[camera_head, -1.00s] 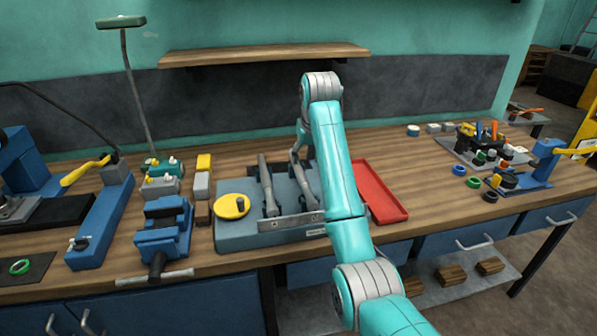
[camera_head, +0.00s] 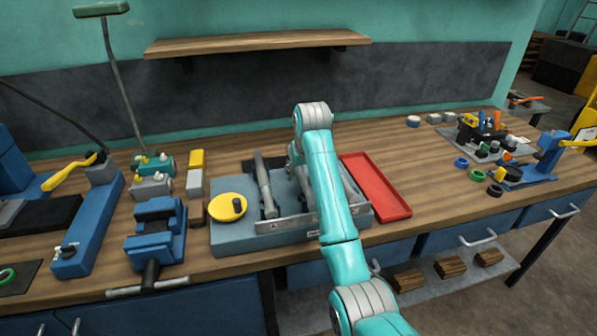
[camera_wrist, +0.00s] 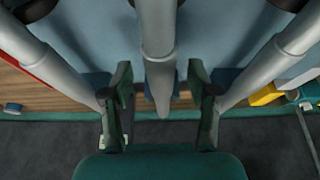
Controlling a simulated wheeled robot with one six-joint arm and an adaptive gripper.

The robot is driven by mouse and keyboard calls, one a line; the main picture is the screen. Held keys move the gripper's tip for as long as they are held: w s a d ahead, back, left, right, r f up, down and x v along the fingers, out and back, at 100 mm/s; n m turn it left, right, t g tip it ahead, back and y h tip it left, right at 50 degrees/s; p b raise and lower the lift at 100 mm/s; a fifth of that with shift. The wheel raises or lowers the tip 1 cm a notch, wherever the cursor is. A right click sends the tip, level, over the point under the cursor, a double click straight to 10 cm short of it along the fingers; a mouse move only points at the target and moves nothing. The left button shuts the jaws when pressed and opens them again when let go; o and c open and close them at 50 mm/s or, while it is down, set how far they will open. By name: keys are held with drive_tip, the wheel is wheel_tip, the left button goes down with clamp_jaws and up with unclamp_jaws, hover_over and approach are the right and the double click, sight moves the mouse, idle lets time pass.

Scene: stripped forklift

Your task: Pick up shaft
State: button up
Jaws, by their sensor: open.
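In the wrist view, three grey metal shafts lie over a blue-grey fixture (camera_head: 228,236). The middle shaft (camera_wrist: 158,35) runs down the picture between the two fingers of my gripper (camera_wrist: 160,75). The fingers are apart, with a gap on each side of this shaft. Another shaft (camera_wrist: 50,62) lies to the left and one (camera_wrist: 268,72) to the right. In the head view, the shaft (camera_head: 264,182) on the fixture's left side shows clearly. My arm hides the middle one and most of the gripper.
A red tray (camera_head: 376,186) is just right of the fixture. A yellow disc with a knob (camera_head: 226,208) sits on the fixture's left side. A blue vise (camera_head: 156,232) stands further left. Bench top right of the tray is clear up to several coloured rings.

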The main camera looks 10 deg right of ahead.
drive_tip(key=shift+w+f, duration=0.1)
drive_tip(key=shift+f, duration=0.1)
clamp_jaws()
drive_tip(key=shift+r, duration=0.15)
drive_tip(key=shift+r, duration=0.1)
